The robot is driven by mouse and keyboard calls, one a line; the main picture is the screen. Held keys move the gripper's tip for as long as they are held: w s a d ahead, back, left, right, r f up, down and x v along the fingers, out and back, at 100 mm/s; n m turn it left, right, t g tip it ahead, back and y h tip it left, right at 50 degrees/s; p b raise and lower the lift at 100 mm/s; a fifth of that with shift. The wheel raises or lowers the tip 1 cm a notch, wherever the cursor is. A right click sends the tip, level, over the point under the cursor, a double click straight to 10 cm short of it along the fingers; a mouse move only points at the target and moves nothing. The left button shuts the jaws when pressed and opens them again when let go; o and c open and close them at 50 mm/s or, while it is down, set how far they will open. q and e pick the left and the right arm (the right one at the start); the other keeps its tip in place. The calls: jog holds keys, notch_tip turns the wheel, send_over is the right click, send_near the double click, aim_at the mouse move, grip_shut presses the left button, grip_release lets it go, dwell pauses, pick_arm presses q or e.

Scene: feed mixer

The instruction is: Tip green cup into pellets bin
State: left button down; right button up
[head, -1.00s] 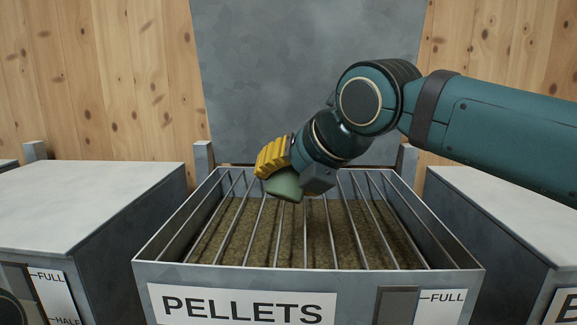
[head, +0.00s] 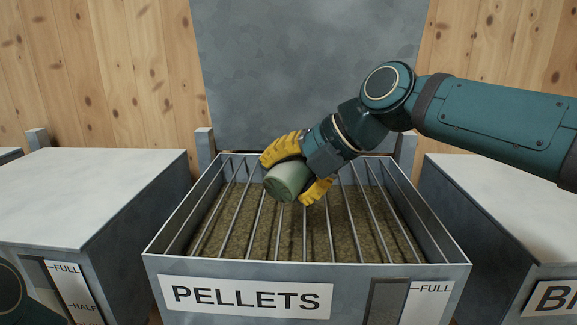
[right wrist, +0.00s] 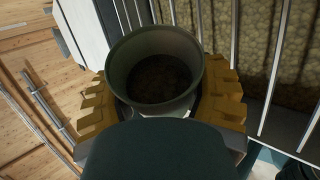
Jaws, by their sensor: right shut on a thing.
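My right gripper (head: 298,173) has yellow ribbed fingers and is shut on the green cup (head: 286,181), one finger on either side. It holds the cup above the bars of the pellets bin (head: 305,274). The bin is a grey metal box labelled PELLETS, with brown pellets under the bars. My left gripper is not in view.
Metal bars (head: 259,222) run front to back across the bin's opening. Closed grey-lidded bins stand at the left (head: 85,190) and right (head: 500,190). A grey panel (head: 305,75) and a wooden wall (head: 95,80) rise behind.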

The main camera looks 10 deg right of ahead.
jog(key=shift+w+d+f+m+g+y+b, duration=0.25)
jog(key=shift+f+m+g+y+b, duration=0.15)
jog(key=shift+f+m+y+b, duration=0.25)
jog(key=shift+w+d+m+g+y+b, duration=0.1)
jog(key=shift+m+g+y+b, duration=0.25)
jog(key=shift+g+y+b, duration=0.25)
jog(key=shift+w+d+r+m+g+y, duration=0.25)
jog(key=shift+m+y, duration=0.25)
jog(key=shift+y, duration=0.35)
jog(key=shift+a+r, duration=0.1)
jog(key=shift+a, duration=0.05)
jog(key=h+b, duration=0.1)
jog(key=s+n+t+h+b, duration=0.1)
jog(key=b, duration=0.1)
jog(key=shift+a+r+n, duration=0.2)
jog(key=shift+r+n, duration=0.05)
jog(key=shift+n, duration=0.05)
jog(key=shift+a+r+t+h+b, duration=0.1)
jog(key=shift+r+t+h+b, duration=0.05)
jog(key=shift+t+h+b, duration=0.2)
jog(key=shift+a+r+n+t+h+b, duration=0.15)
jog(key=shift+r+n+t+h+b, duration=0.25)
jog(key=shift+n+h, duration=0.3)
jog(key=shift+s+r+t+h, duration=0.1)
jog(key=shift+s+t+h, duration=0.05)
jog(key=shift+t+h, duration=0.15)
